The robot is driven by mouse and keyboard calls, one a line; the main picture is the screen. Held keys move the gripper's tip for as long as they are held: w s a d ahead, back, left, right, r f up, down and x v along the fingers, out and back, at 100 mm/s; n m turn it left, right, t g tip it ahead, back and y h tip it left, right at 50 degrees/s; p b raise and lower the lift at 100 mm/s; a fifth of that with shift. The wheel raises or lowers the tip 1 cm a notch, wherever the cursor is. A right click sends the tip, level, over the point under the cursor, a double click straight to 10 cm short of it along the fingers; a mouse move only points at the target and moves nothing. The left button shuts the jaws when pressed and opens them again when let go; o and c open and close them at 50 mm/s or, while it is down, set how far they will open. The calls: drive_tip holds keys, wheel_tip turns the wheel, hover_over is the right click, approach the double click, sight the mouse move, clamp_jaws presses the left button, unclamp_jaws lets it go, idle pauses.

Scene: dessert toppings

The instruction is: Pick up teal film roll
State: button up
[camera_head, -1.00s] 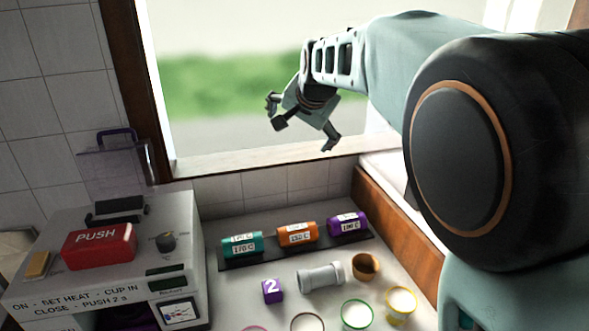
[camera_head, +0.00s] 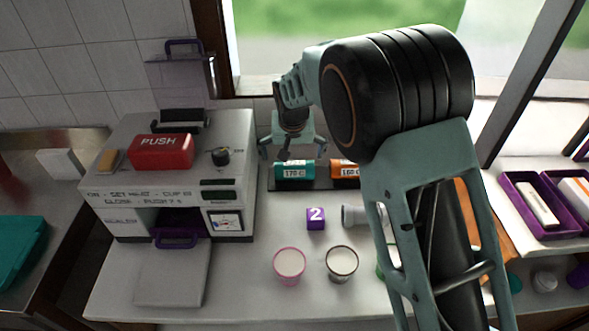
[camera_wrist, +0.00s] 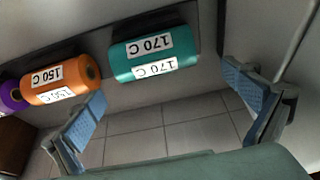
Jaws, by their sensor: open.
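The teal film roll (camera_head: 294,170) lies on a dark rack at the back of the counter, with a white "170 C" label. It also shows in the wrist view (camera_wrist: 155,57), upper middle, between the two finger pads but farther out. My gripper (camera_head: 288,152) is above and behind the roll in the head view. In the wrist view my gripper (camera_wrist: 165,112) is open and empty, its blue pads spread wide on either side. The orange roll (camera_head: 344,170) lies to the right of the teal one, partly hidden by my arm. It also shows in the wrist view (camera_wrist: 62,80).
A sealing machine (camera_head: 165,200) with a red PUSH button stands left of the rack. A purple cube (camera_head: 316,219) and two cups (camera_head: 289,266) stand in front. The purple roll (camera_wrist: 10,97) lies beyond the orange one. The window is behind.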

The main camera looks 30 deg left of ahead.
sight(294, 163)
drive_tip(key=x, duration=0.2)
drive_tip(key=p+x, duration=0.1)
drive_tip(key=shift+d+f, duration=0.3)
drive_tip(key=shift+d, duration=0.05)
drive_tip(key=shift+x, duration=0.8)
drive_tip(key=shift+r, duration=0.1)
drive_tip(key=c, duration=1.2)
drive_tip(key=shift+c, duration=0.8)
drive_tip(key=shift+r, duration=0.1)
